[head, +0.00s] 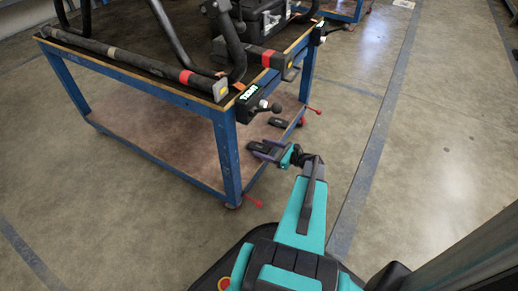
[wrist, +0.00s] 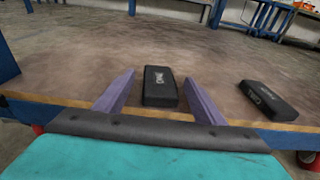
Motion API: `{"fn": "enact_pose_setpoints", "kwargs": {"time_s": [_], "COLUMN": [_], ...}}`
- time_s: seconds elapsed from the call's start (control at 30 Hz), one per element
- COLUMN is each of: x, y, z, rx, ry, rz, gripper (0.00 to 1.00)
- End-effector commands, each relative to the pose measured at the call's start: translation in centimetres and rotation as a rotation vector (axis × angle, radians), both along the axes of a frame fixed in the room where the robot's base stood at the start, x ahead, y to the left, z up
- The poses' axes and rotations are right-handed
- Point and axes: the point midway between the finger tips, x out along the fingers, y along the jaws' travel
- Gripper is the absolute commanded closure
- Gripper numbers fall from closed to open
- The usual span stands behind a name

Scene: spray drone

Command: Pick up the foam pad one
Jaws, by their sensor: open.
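In the wrist view a black foam pad (wrist: 160,87) with a white label lies flat on the lower shelf (wrist: 60,65), close to its front edge. My gripper (wrist: 158,85) is open, with its two purple fingers on either side of this pad and a gap to each side. I cannot tell whether the fingers are level with the pad. A second black foam pad (wrist: 268,100) lies to the right on the same shelf. In the head view my gripper (head: 264,150) reaches in over the shelf edge, and the second pad (head: 278,122) shows beyond it.
The blue-framed workbench (head: 228,150) has a leg left of my gripper and its top above. Black tubes (head: 130,60) and a dark case (head: 265,15) lie on top. Red caster levers (head: 254,201) stick out low down. The floor (head: 430,170) to the right is clear.

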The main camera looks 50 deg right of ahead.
Motion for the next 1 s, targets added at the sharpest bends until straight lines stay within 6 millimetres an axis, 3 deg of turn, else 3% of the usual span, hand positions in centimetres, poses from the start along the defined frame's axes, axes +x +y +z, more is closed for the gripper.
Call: {"fn": "enact_pose_setpoints", "kwargs": {"time_s": [0.07,0.33,0.77,1.0], "x": [0.0,0.0,0.0,0.0], "y": [0.0,0.0,0.1,0.1], "z": [0.0,0.0,0.1,1.4], "rx": [0.000,0.000,0.000,0.000], "ry": [0.000,0.000,0.000,0.000], "rz": [0.000,0.001,0.001,0.001], "gripper": [0.38,0.82,0.82,0.82]}}
